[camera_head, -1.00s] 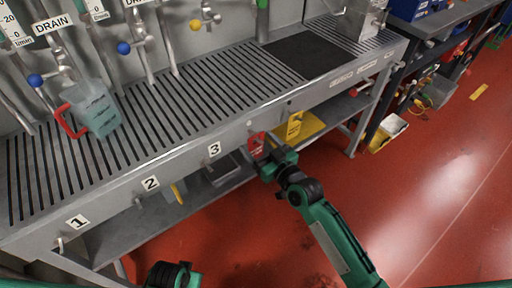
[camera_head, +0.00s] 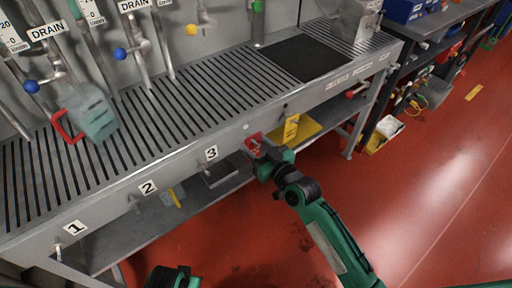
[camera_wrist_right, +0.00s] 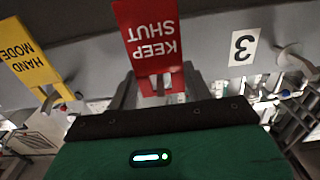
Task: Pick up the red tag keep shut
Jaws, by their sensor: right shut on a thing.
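The red tag (camera_head: 254,142) is at the front edge of the slotted bench, to the right of the number 3 label. In the right wrist view the red tag (camera_wrist_right: 152,40) reads "KEEP SHUT" upside down. My right gripper (camera_head: 262,152) is at the tag in the head view, and its jaws (camera_wrist_right: 158,84) are shut on the tag's end in the wrist view. I cannot tell whether the tag still touches its hook. My left gripper (camera_head: 172,277) shows only partly at the bottom edge, and its fingers cannot be made out.
A yellow "HAND MODE" tag (camera_head: 291,129) hangs to the right on the same bench front (camera_head: 108,197). A lower shelf runs beneath. The red floor (camera_head: 420,190) is open at right.

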